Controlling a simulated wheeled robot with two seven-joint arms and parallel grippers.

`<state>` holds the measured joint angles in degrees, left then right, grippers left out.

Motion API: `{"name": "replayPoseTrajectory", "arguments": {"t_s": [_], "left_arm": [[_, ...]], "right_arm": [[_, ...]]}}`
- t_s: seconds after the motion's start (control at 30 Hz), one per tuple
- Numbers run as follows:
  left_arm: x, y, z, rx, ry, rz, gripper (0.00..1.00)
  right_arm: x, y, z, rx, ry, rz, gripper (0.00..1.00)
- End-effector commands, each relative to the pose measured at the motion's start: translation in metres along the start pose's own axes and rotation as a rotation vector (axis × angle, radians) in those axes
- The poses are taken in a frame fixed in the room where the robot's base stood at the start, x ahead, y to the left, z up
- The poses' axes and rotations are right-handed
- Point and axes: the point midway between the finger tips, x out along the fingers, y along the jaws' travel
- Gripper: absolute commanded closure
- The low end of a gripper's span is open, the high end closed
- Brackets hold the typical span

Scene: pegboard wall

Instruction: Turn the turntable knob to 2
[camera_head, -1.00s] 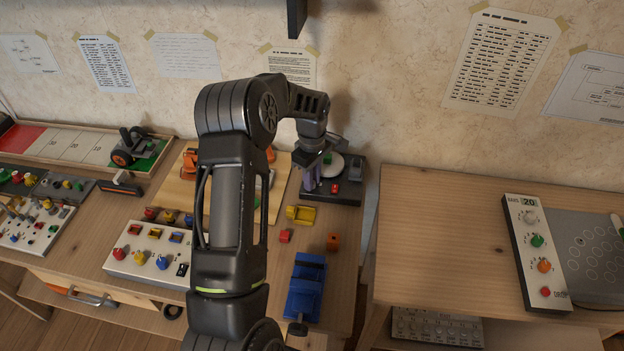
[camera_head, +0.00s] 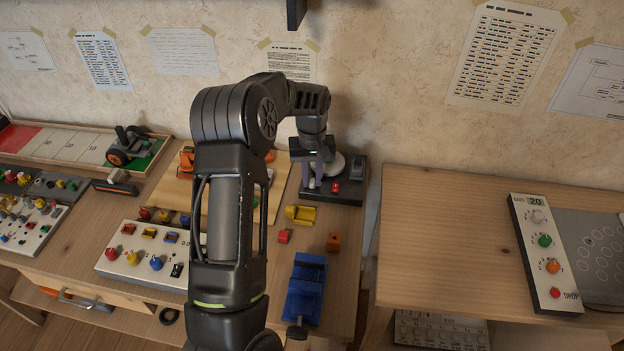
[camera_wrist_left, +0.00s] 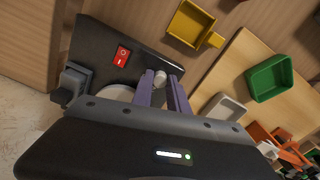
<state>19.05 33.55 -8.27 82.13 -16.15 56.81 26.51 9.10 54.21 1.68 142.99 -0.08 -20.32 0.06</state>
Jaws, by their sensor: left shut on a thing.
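The turntable (camera_head: 352,198) is a dark base with a pale round platter (camera_head: 339,164) and a red switch (camera_head: 335,187), at the back right corner of the left table. My left gripper (camera_head: 312,183) is over its left part, purple fingers pointing down. In the left wrist view, the fingers (camera_wrist_left: 160,91) are closed around a small pale grey knob (camera_wrist_left: 160,77) on the dark base. The red switch (camera_wrist_left: 122,56) is beside it. The gripper body hides most of the platter, and the knob's markings cannot be read. My right gripper is not in view.
A yellow bin (camera_head: 300,215), red block (camera_head: 284,237), orange block (camera_head: 334,242) and blue vise (camera_head: 305,288) stand in front of the turntable. A wooden board (camera_wrist_left: 235,75) with a green tray (camera_wrist_left: 271,78) is close by. The right table (camera_head: 440,230) is mostly clear.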

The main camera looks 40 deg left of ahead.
Motion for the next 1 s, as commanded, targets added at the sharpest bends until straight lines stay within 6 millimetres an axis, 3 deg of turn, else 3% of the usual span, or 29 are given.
{"name": "replayPoseTrajectory", "arguments": {"t_s": [0.3,0.77,0.8,1.0], "left_arm": [[-0.0008,0.0002,-0.001,0.123,0.003,0.001,1.0],[-0.0012,0.0003,-0.0011,0.137,0.004,0.001,1.0],[-0.0012,0.0003,-0.0011,0.137,0.003,0.001,0.77],[-0.0007,0.0002,-0.0006,0.136,0.002,0.001,0.61]], "right_arm": [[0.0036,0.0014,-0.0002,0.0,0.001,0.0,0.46],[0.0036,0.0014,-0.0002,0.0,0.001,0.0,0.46],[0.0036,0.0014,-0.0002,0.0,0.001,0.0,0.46],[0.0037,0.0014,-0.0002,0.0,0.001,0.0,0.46]]}}
